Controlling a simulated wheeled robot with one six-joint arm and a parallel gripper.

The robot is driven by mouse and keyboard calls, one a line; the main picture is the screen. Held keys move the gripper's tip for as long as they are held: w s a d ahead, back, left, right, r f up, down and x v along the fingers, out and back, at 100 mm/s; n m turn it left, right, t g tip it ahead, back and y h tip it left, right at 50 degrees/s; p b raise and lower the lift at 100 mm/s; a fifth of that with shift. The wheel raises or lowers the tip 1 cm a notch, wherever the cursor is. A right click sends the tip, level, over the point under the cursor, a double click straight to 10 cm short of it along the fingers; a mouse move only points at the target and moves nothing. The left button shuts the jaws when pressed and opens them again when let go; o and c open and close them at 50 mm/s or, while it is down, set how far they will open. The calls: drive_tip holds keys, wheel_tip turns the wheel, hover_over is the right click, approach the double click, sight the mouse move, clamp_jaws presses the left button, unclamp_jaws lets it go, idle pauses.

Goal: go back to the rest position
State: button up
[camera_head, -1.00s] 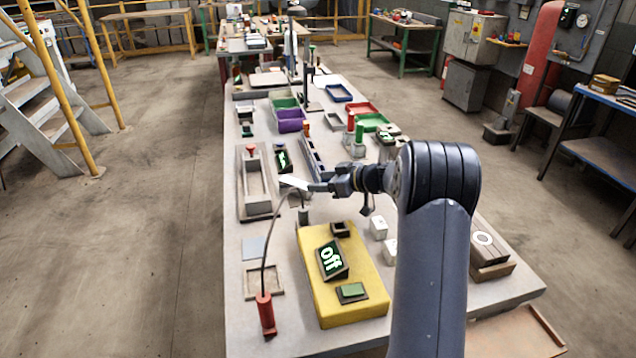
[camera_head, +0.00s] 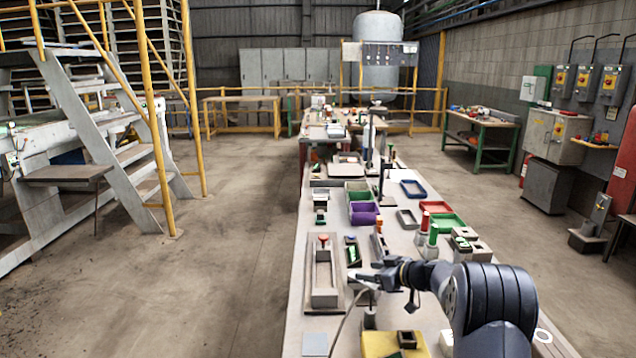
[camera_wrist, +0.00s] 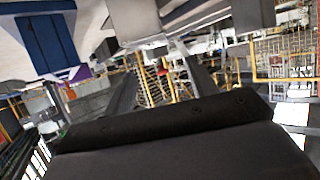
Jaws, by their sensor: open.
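My gripper (camera_head: 364,279) is above the near part of the long workbench (camera_head: 300,262), with my dark arm reaching in from the lower right. In the wrist view my gripper (camera_wrist: 160,80) shows its two dark fingers apart, with nothing seen between them. The wrist picture is tilted, and the bench's things fill its upper left. In the head view a grey hollow block (camera_head: 324,272) with a red-topped part lies left of the gripper. A yellow base (camera_head: 380,346) is cut off at the bottom edge.
Purple (camera_head: 364,213), red (camera_head: 437,207) and blue (camera_head: 413,189) trays stand farther along the bench. Red and green cylinders stand right of the gripper. Yellow-railed stairs (camera_head: 130,150) are at the left. A green table (camera_head: 482,135) stands at the back right. The floor left of the bench is clear.

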drive_tip(key=shift+r, duration=0.9)
